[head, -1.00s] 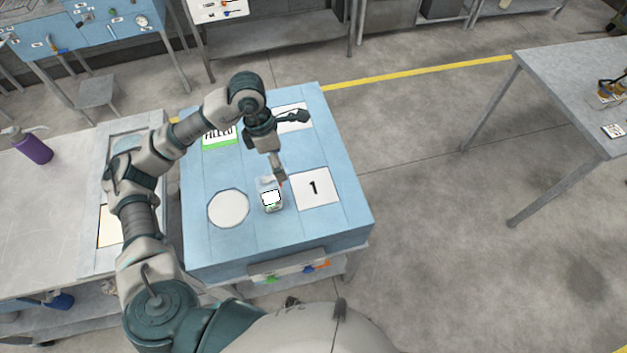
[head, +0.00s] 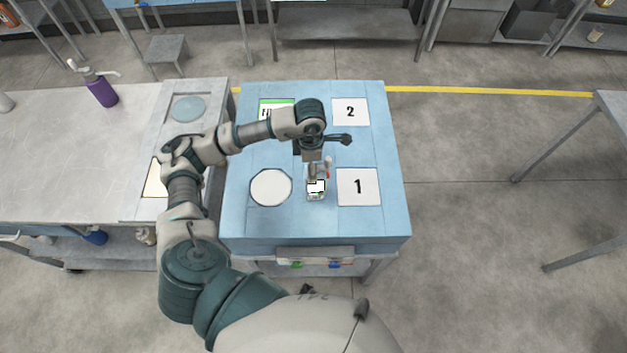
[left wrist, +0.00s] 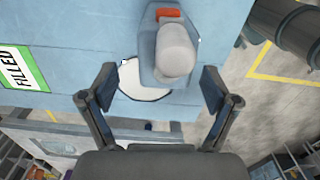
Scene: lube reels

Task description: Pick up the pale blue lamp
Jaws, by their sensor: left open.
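The lamp appears to be the pale grey-blue thing (left wrist: 147,65) with a rounded whitish body and an orange-red part in the left wrist view. It lies ahead of the fingertips of my left gripper (left wrist: 157,90), which are wide apart with no visible contact. In the head view my left gripper (head: 314,174) points down at the blue table (head: 232,218), just above and partly over a small pale item (head: 316,196), apparently this lamp. That item stands between the white disc (head: 270,187) and the square marked 1 (head: 357,187). My right gripper is not in view.
At the back of the blue table are a square marked 2 (head: 350,112) and a green-edged FILLED card (head: 276,104), partly hidden by my arm. A grey bench (head: 60,160) with a purple bottle (head: 102,92) stands at left. Open floor lies to the right.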

